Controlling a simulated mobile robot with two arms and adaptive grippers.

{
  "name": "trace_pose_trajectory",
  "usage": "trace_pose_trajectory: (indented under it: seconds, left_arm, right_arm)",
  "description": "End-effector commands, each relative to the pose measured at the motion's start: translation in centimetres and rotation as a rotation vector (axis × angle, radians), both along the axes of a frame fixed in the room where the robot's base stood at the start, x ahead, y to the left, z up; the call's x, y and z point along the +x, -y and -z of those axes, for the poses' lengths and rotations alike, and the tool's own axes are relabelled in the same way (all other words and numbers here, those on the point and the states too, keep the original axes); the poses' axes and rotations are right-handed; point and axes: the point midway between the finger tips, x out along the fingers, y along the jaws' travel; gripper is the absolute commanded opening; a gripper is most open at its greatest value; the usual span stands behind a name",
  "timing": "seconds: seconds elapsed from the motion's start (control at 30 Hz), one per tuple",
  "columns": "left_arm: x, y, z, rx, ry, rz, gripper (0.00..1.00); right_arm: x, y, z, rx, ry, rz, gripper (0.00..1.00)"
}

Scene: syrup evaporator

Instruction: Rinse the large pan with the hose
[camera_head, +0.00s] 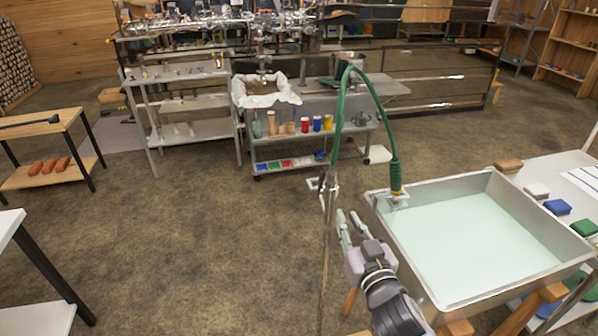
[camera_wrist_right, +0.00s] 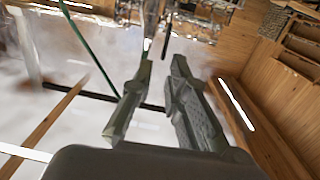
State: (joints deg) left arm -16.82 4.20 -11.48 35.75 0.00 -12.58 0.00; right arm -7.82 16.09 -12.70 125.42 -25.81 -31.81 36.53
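The large pan (camera_head: 405,268) is a rectangular metal pan at the right of the head view. Its inside looks pale green, and I cannot tell whether that is liquid. The green hose (camera_head: 341,120) rises from a thin metal post (camera_head: 327,240), arches over and hangs down. Its nozzle end (camera_head: 396,190) is at the pan's far left corner. My right gripper (camera_head: 348,213) is open and empty, left of the pan and below the nozzle, apart from the hose. Its two fingers also show apart in the right wrist view (camera_wrist_right: 162,62). My left gripper is out of view.
Sponges and blocks, one of them blue (camera_head: 557,207), lie on a white table right of the pan. A grey cart (camera_head: 310,139) with coloured jars stands beyond the post. A wooden-topped table (camera_head: 40,127) is at the left. The floor between is clear.

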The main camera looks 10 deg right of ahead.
Motion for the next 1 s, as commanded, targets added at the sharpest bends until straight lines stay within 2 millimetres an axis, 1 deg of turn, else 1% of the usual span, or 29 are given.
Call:
trace_pose_trajectory:
  seconds: [0.03,0.1,0.17,0.27,0.37,0.8,1.0]
  left_arm:
    - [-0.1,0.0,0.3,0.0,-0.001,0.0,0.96]
    - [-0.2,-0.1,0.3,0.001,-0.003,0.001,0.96]
    - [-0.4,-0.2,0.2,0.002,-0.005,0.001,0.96]
    - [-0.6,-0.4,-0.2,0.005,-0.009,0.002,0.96]
    - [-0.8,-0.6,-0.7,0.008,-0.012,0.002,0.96]
    - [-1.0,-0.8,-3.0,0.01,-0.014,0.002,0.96]
    - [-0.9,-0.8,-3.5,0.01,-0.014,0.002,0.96]
  right_arm:
    - [-1.1,-0.1,-0.2,0.001,0.013,-0.008,0.15]
    - [-1.8,-0.2,-0.6,0.006,0.026,-0.014,0.15]
    - [-1.9,-0.2,-0.9,0.007,0.033,-0.016,0.15]
    - [-1.0,-0.3,-1.1,0.007,0.035,-0.016,0.15]
    - [0.7,-0.3,-1.2,0.005,0.035,-0.016,0.15]
    - [10.3,-0.6,-1.1,0.007,0.032,-0.015,0.15]
    - [13.5,-0.8,-1.0,0.008,0.032,-0.015,0.15]
